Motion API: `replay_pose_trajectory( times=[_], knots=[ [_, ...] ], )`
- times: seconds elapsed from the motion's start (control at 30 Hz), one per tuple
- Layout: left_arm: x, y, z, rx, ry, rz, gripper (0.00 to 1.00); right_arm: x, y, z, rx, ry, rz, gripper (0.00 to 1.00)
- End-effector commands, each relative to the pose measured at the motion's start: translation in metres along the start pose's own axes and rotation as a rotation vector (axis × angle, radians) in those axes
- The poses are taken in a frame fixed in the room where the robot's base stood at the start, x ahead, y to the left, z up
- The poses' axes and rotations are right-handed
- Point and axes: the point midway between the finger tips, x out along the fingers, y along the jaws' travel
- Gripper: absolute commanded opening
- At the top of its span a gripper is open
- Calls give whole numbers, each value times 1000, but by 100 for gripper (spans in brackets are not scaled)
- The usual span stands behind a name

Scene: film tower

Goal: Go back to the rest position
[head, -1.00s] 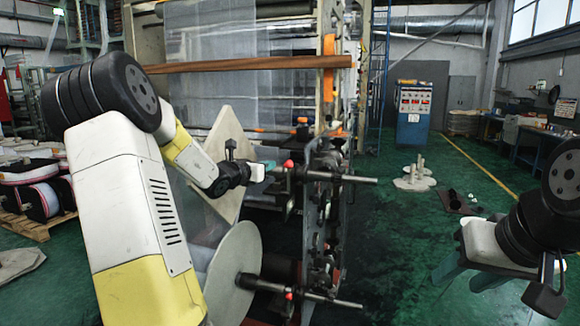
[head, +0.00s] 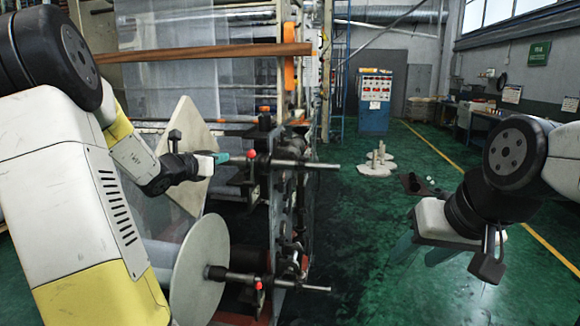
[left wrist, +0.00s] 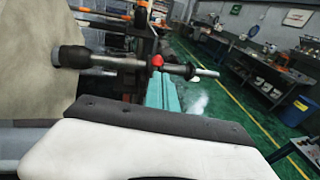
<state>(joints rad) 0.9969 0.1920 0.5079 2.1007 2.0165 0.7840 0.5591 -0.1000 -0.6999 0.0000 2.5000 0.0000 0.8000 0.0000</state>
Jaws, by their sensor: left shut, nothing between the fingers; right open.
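My left gripper (head: 218,158) is at centre left in the head view, its teal fingers shut and empty. They point at the red-knobbed end of the upper spindle (head: 312,165) on the film machine; whether they touch it I cannot tell. In the left wrist view the shut teal fingers (left wrist: 165,95) lie below and behind the spindle (left wrist: 205,72) and its red knob. My right gripper (head: 425,250) hangs at the lower right in the head view, its teal fingers apart and empty, over the green floor.
The film machine fills the left and centre, with a round disc (head: 200,268) on its lower spindle (head: 290,283). A blue control cabinet (head: 375,102) stands behind. A pale base with posts (head: 377,168) is on the floor.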

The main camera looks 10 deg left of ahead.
Motion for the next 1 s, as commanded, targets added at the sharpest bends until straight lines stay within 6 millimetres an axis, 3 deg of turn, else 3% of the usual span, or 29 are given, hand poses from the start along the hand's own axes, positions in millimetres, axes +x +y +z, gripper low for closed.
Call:
replay_pose_trajectory(
  times=[0.13, 0.27, 0.3, 0.4, 0.5, 0.63, 0.8, 1.0],
  knots=[
    [0, -63, 7, 212, 47, -139, 0, 0, 0, 0, 0, 0, 0, 46],
    [-21, -156, 4, 585, 109, -366, 0, 0, 0, 0, 0, 0, 0, 46],
    [-33, -184, 0, 720, 124, -444, 0, 0, 0, 0, 0, 0, 0, 46],
    [-71, -238, -13, 1055, 147, -627, 0, 0, 0, 0, 0, 0, 0, 46],
    [-115, -273, -29, 1386, 150, -793, 0, 0, 0, 0, 0, 0, 0, 46],
    [-173, -291, -49, 1811, 131, -979, 0, 0, 0, 0, 0, 0, 0, 46],
    [-230, -282, -67, 2289, 89, -1147, 0, 0, 0, 0, 0, 0, 0, 46],
    [-258, -263, -74, 2598, 59, -1227, 0, 0, 0, 0, 0, 0, 0, 46]
  ],
)
